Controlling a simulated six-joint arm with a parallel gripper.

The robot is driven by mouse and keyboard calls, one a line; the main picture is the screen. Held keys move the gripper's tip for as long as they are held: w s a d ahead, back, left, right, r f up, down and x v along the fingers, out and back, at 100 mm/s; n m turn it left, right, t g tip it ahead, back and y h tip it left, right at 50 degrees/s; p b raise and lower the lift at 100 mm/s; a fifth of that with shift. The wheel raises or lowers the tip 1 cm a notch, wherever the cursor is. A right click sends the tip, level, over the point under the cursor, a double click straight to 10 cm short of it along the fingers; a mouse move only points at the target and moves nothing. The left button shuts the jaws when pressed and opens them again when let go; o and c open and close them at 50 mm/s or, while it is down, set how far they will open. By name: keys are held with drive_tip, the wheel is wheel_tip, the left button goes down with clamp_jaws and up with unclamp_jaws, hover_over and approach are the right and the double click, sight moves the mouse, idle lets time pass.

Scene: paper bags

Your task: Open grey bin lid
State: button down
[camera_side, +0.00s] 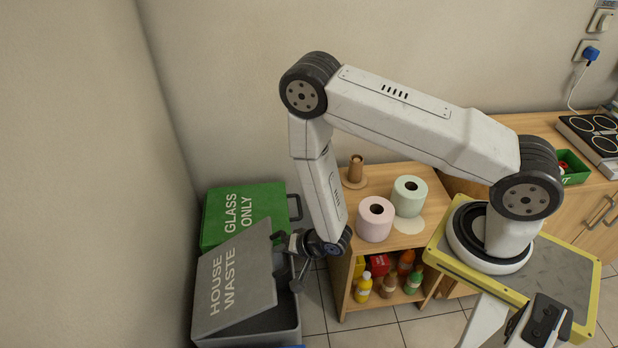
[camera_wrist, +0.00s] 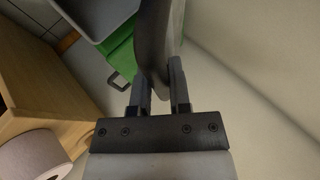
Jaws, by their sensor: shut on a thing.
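The grey bin lid (camera_side: 236,278), lettered "HOUSE WASTE", is tilted up, with a gap over the grey bin (camera_side: 275,325) on its right side. My gripper (camera_side: 287,243) is at the lid's upper right edge, by its dark handle. In the wrist view my gripper (camera_wrist: 159,88) has its two fingers on either side of a dark grey curved part, the lid's handle or edge (camera_wrist: 153,45), and is shut on it. The inside of the bin is mostly hidden by the lid.
A green "GLASS ONLY" bin (camera_side: 222,212) stands just behind the grey one. A wooden shelf unit (camera_side: 340,272) to the right bears a pink roll (camera_side: 375,219), a green roll (camera_side: 409,197) and a wooden holder (camera_side: 355,172); several bottles stand below. The wall is close on the left.

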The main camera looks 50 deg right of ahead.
drive_tip(key=w+a+r, duration=0.1)
drive_tip(key=r, duration=0.1)
drive_tip(key=w+a+r, duration=0.1)
drive_tip(key=w+r, duration=0.1)
drive_tip(key=w+a+r, duration=0.1)
drive_tip(key=a+r, duration=0.1)
drive_tip(key=shift+w+a+r, duration=0.1)
drive_tip(key=shift+w, duration=0.1)
drive_tip(key=w+a+r, duration=0.5)
drive_tip(key=w+a, duration=0.1)
drive_tip(key=shift+w+a, duration=0.25)
drive_tip(key=c, duration=0.6)
unclamp_jaws()
drive_tip(key=shift+s, duration=0.15)
drive_tip(key=shift+v, duration=3.85)
drive_tip(key=shift+r, duration=0.15)
